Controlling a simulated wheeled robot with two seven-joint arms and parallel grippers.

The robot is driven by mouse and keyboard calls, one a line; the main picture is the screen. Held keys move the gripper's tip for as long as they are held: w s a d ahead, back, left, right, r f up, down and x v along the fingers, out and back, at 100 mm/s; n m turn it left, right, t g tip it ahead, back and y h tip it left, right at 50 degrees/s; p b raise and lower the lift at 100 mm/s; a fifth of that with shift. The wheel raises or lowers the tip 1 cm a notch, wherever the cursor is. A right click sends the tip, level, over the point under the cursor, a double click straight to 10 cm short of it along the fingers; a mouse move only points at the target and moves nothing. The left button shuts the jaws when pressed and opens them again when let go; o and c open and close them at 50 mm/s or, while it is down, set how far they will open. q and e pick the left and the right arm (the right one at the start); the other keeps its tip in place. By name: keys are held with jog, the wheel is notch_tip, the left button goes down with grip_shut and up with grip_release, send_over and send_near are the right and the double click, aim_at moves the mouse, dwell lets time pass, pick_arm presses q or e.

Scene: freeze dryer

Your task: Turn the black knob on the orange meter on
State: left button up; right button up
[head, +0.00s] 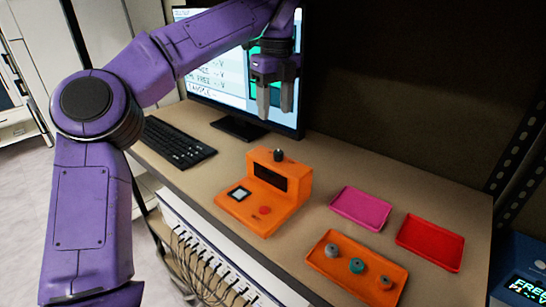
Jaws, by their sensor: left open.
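The orange meter (290,207) stands on the desk in the middle of the head view. It has a dark display (267,176) on its upright part, a small pale square and a red button on its low front. The black knob (279,155) sits on top of the upright part. My left gripper (275,108) is open and empty, fingers pointing down, above and behind the meter, in front of the monitor. It is apart from the knob. My right gripper is not in view.
A monitor (225,89) and a keyboard (176,142) are at the back left. A pink tray (361,208), a red tray (430,243) and an orange tray (340,275) with small round pieces lie right of the meter. The desk's left front edge is near the meter.

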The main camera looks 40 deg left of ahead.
aim_at(278, 152)
pick_arm(q)
jog(key=f, duration=0.7)
jog(key=d+f, duration=0.1)
jog(key=f, duration=0.2)
jog(key=shift+s+d+f+b, duration=0.1)
jog(key=shift+s+f+b, duration=0.05)
jog(key=shift+b, duration=0.15)
grip_shut()
